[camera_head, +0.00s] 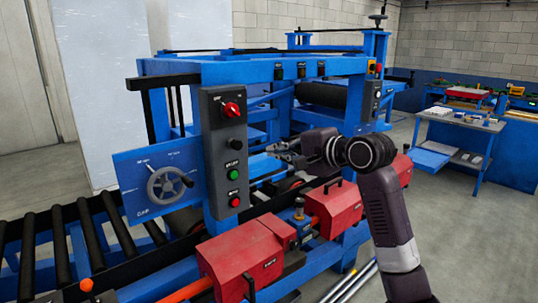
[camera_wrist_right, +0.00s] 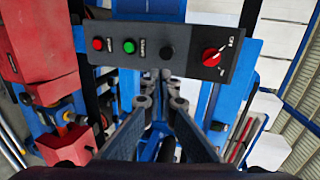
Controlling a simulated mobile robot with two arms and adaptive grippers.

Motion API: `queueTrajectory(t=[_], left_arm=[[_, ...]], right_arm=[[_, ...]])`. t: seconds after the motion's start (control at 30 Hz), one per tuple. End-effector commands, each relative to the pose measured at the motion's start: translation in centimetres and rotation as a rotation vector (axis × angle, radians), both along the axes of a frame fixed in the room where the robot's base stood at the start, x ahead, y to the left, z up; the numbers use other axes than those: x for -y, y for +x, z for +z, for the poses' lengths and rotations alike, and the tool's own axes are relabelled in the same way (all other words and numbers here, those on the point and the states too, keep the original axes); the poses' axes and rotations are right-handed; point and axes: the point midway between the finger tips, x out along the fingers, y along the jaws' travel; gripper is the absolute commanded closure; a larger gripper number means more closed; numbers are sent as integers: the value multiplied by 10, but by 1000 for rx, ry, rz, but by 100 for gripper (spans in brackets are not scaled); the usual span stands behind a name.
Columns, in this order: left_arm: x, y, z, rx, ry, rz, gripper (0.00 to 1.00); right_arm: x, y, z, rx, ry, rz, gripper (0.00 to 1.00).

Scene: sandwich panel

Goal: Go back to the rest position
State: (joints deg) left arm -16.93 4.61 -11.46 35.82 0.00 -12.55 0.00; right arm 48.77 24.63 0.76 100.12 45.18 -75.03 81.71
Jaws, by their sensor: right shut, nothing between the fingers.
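My right gripper (camera_head: 280,150) is in front of the blue machine, just right of its grey control panel (camera_head: 226,150), and apart from it. It is shut and empty. In the right wrist view its two dark fingers (camera_wrist_right: 161,104) point toward the machine, below the panel (camera_wrist_right: 170,50). The panel has a red rotary switch (camera_head: 232,109), a black knob (camera_head: 238,145), a green button (camera_head: 234,175) and a red button (camera_head: 235,202). My right arm comes in from the lower right. My left gripper is not in view.
A handwheel (camera_head: 168,187) is on a blue plate left of the panel. Red housings (camera_head: 242,258) line the machine's front. A roller conveyor (camera_head: 85,240) runs at left. A blue table (camera_head: 470,128) with small items stands at right. The grey floor between is clear.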

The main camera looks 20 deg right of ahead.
Motion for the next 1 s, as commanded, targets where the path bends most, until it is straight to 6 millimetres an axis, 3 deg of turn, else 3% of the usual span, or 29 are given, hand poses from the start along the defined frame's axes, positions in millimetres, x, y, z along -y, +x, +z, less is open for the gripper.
queueTrajectory(t=[0.13, 0.47, 0.57, 0.67, 0.77, 0.9, 1.0], left_arm=[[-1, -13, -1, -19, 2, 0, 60], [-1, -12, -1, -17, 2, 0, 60], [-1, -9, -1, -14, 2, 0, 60], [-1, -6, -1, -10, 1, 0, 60], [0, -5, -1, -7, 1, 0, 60], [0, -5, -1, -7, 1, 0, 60], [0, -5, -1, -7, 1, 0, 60]], right_arm=[[1, -2, 1, -1, 0, 0, 100], [1, -2, 0, -1, 0, 0, 100], [1, 1, -8, -9, -5, -3, 100], [4, 12, -41, -37, -30, -11, 100], [11, 27, -102, -84, -88, -25, 100], [21, 36, -209, -163, -204, -34, 100], [27, 31, -286, -218, -298, -28, 100]])
